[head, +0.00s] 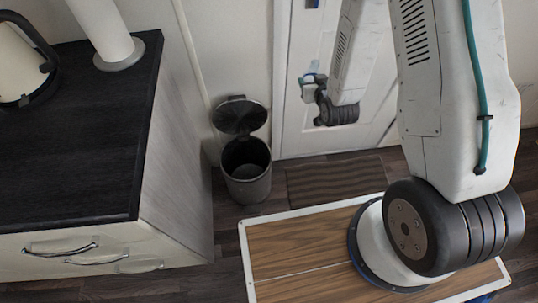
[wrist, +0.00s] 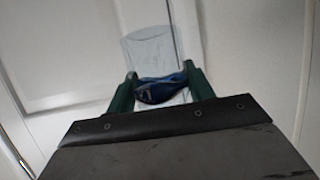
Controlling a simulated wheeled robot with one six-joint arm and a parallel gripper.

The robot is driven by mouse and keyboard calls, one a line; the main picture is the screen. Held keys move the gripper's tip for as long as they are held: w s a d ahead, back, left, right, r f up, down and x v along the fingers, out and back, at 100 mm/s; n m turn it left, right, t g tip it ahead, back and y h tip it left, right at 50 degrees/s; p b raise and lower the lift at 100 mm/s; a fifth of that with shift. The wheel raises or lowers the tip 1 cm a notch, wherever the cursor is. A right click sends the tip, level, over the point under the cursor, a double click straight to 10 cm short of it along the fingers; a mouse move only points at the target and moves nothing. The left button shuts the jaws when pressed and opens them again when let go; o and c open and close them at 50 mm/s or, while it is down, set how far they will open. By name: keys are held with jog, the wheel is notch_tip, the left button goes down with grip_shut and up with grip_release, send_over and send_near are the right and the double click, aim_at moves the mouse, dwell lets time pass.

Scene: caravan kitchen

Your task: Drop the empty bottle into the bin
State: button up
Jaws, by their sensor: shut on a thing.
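The bottle is clear with a dark blue band (wrist: 158,91). In the wrist view its see-through body (wrist: 148,48) extends beyond the fingers. My gripper (wrist: 160,74) has its green fingers shut on the bottle at the band, one on each side. In the head view my gripper (head: 311,82) is small, up in front of the white door, and the bottle is hard to make out there. The dark round bin (head: 247,187) stands on the floor with its lid (head: 239,115) raised at the back. In the picture the gripper is above and to the right of the bin.
A cabinet with a black worktop (head: 70,150) stands left of the bin, with a white paper roll (head: 103,30) and a kettle (head: 20,65) on it. A brown mat (head: 335,181) lies right of the bin. The door (head: 300,130) is behind.

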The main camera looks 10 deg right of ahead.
jog(key=w+a+f+n+y, duration=0.1)
jog(key=w+a+f, duration=0.2)
jog(key=a+f, duration=0.35)
jog(key=w+a+f+n+y, duration=0.1)
jog(key=w+a+f+y, duration=0.2)
jog(key=f, duration=0.6)
jog(key=s+a+f+n+y, duration=0.1)
jog(key=a+f, duration=0.5)
jog(key=f, duration=0.5)
jog(key=s+a+f+n+g, duration=0.1)
jog(key=s+a+f+n, duration=0.1)
jog(key=a+f, duration=0.5)
jog(key=shift+a+f+g+y, duration=0.3)
jog(key=shift+f+y, duration=0.1)
jog(key=shift+f, duration=1.95)
jog(key=o, duration=1)
jog(key=shift+d, duration=0.1)
jog(key=v, duration=0.7)
jog(key=shift+s+d+r, duration=0.15)
jog(key=shift+s+r, duration=0.05)
jog(key=shift+s, duration=0.1)
